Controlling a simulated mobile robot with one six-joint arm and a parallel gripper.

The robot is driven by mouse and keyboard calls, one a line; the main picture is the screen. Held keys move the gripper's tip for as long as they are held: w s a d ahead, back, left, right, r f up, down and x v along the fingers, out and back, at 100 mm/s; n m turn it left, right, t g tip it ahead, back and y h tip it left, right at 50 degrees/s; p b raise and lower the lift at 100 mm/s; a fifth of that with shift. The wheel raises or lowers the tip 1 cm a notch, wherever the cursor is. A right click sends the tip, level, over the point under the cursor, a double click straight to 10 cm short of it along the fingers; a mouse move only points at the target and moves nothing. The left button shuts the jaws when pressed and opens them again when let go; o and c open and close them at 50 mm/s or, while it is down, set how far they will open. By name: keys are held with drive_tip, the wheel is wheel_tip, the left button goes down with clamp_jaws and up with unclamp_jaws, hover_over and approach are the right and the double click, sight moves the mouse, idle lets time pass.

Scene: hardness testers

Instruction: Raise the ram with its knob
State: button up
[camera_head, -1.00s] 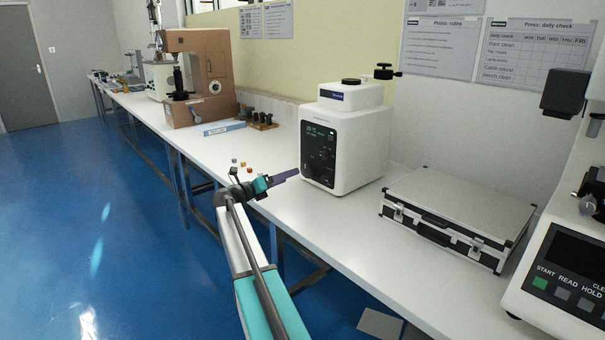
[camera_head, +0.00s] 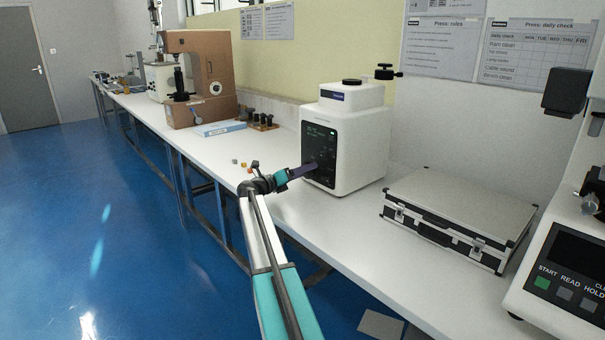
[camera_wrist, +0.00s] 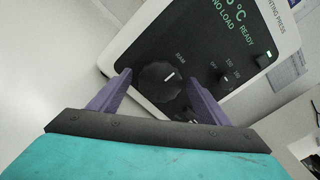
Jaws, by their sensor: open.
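The mounting press (camera_head: 360,150) is a white box with a black front panel, standing on the bench. In the wrist view its panel (camera_wrist: 215,50) shows a green display reading NO LOAD and READY. The ram knob (camera_wrist: 160,83) is a round dark knob with a white mark, under the label RAM. My gripper (camera_wrist: 163,82) is open, with its two purple fingers on either side of the ram knob; I cannot tell whether they touch it. In the head view my gripper (camera_head: 312,166) reaches the front panel, hiding part of it.
Smaller knobs (camera_wrist: 225,81) sit right of the ram knob, and another control lies below it, near the right finger. A silver case (camera_head: 460,205) lies right of the press. Small coloured samples (camera_head: 245,165) lie to the left. A brown tester (camera_head: 200,75) stands farther back.

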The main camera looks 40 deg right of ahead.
drive_tip(key=c, duration=0.9)
drive_tip(key=shift+s+a, duration=0.1)
drive_tip(key=shift+a, duration=0.15)
drive_tip(key=shift+c, duration=0.8)
drive_tip(key=shift+d, duration=0.15)
